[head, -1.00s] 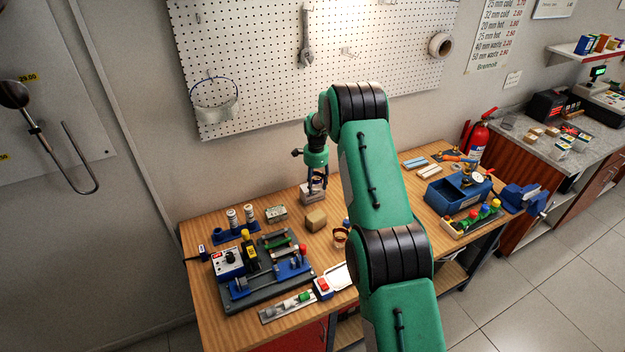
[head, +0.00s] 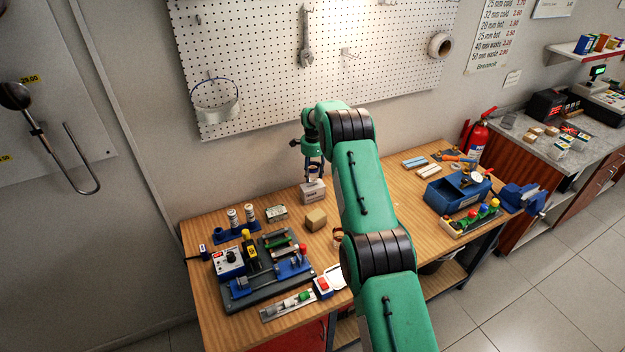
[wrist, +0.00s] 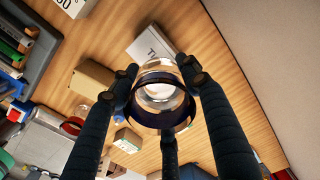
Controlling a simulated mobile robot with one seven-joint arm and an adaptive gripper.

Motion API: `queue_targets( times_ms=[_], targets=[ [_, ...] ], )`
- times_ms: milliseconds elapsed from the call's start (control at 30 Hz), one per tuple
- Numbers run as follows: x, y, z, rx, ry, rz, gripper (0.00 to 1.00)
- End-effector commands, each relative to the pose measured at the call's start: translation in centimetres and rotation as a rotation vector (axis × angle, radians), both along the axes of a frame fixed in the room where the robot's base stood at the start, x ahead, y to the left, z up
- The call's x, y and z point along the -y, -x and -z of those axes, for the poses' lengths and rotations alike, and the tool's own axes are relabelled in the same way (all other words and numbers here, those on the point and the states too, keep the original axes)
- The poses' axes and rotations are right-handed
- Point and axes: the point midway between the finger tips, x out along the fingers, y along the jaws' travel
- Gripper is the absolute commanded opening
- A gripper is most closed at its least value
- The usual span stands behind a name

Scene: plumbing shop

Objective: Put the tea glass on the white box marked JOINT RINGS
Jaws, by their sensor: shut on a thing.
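My gripper (head: 314,174) is shut on the tea glass (wrist: 160,92), a clear glass with a dark rim, seen between the fingers in the wrist view. In the head view the glass is small and partly covered by the fingers, just above a white box (head: 312,193). The wrist view shows a white box (wrist: 150,42) beyond the glass, its lettering partly hidden and starting with what looks like TW. Another pale box (wrist: 127,140) with small print lies on the other side. I cannot read JOINT RINGS on any box.
A brown box (head: 316,219) stands close by in front. A whitish box (head: 277,213) and a blue rack with cans (head: 240,222) are to the left. The pegboard wall (head: 330,60) is behind. My arm hides part of the bench's middle.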

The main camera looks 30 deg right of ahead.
Motion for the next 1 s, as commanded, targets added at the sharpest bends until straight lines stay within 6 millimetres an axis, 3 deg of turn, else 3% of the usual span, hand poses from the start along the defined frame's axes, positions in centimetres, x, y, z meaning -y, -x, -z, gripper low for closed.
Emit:
queue_targets(
  times_ms=[433,800,1000],
  targets=[
    [0.0,0.0,0.3,0.0,0.0,0.0,0.15],
    [0.0,0.0,3.0,-0.001,0.0,0.0,0.15],
    [0.0,0.0,3.5,0.001,0.0,0.0,0.15]
  ],
)
